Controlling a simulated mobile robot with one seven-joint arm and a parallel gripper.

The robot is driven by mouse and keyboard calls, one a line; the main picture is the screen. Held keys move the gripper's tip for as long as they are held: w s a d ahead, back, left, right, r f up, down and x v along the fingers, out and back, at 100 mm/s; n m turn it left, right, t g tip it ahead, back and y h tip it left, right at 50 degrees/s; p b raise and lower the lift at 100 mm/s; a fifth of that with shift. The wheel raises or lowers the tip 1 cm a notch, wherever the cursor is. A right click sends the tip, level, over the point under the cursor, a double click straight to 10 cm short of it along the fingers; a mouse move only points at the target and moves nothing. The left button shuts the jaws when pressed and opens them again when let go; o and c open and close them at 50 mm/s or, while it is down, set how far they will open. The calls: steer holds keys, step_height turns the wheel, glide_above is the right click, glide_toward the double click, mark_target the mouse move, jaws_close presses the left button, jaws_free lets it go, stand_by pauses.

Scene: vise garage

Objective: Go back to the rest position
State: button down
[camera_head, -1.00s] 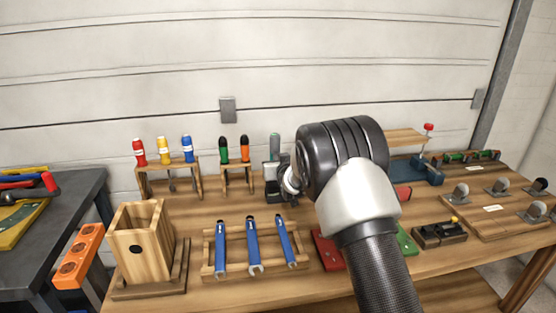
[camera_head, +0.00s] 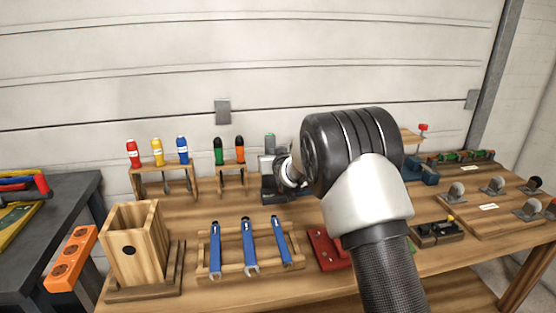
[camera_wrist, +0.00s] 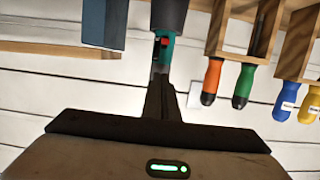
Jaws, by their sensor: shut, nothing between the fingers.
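My gripper (camera_wrist: 161,88) shows in the wrist view as a dark, narrow pair of fingers closed together, with nothing between them. Just beyond the fingertips in that view is a teal item (camera_wrist: 163,48) with a red mark, below a grey cylinder (camera_wrist: 168,14). I cannot tell whether the fingers touch it. In the head view, my bulky black and silver arm hides most of the gripper.
The wooden workbench (camera_head: 196,214) carries red, yellow, blue, green and orange screwdrivers (camera_head: 182,150) in racks. Blue wrenches (camera_head: 248,246) lie in front, beside a wooden box (camera_head: 137,243). A red block (camera_head: 327,248) lies below my arm. A clamp board (camera_head: 488,207) is at right.

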steer(key=s+d+r+m+g+h, duration=0.1)
steer(key=s+d+r, duration=0.35)
steer(key=s, duration=0.35)
steer(key=s+d+r+g+h, duration=0.1)
steer(key=s+d+r+g, duration=0.15)
steer(key=s+d, duration=0.5)
steer(key=s+d+r+m+g+h, duration=0.1)
steer(key=s+d+r, duration=0.25)
steer(key=s, duration=0.55)
steer(key=s+d+f+m+g+h+p, duration=0.15)
steer(key=s+d, duration=0.25)
steer(key=s, duration=1)
steer(key=s+d+g, duration=0.3)
steer(key=s, duration=1.1)
step_height(320, 180, up, 18)
steer(key=p, duration=1.7)
steer(key=shift+w+a+f, duration=0.1)
steer(key=shift+f, duration=0.05)
